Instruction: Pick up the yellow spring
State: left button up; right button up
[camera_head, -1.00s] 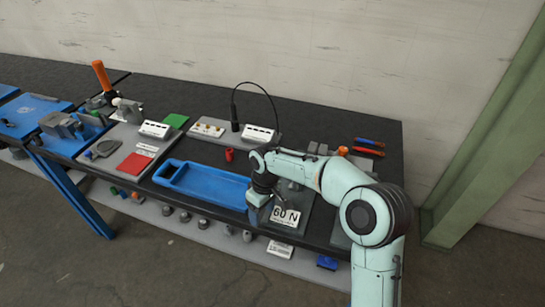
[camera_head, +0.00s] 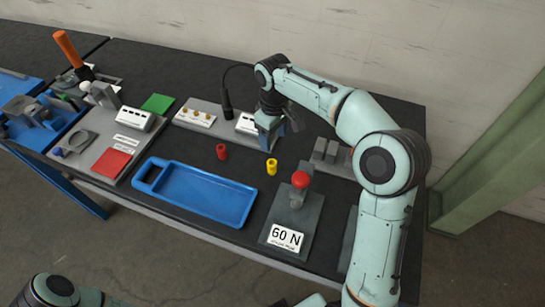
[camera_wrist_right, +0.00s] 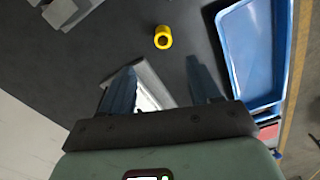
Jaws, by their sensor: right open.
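The yellow spring (camera_head: 271,167) is a small upright cylinder standing on the dark table top, between the blue tray and the 60 N stand. In the right wrist view the yellow spring (camera_wrist_right: 163,37) lies beyond the fingertips, with its hollow end visible. My right gripper (camera_head: 268,147) is just behind the spring in the head view, pointing down and apart from it. In the right wrist view my right gripper (camera_wrist_right: 160,78) has its two fingers spread with nothing held between them. My left gripper is not in view.
A red cylinder (camera_head: 221,152) stands left of the spring. The blue tray (camera_head: 169,206) is front left. The 60 N stand (camera_head: 295,222) with a red knob is front right. Grey blocks (camera_head: 332,156) are at right. A white-labelled grey fixture (camera_head: 192,117) stands behind.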

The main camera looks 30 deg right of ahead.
jog(key=b, duration=0.1)
send_over(272, 162)
jog(key=f, duration=0.7)
jog(key=shift+s+d+f, duration=0.1)
jog(key=shift+s, duration=0.2)
jog(key=f, duration=0.5)
jog(key=shift+w+f, duration=0.3)
jog(key=c, duration=1.1)
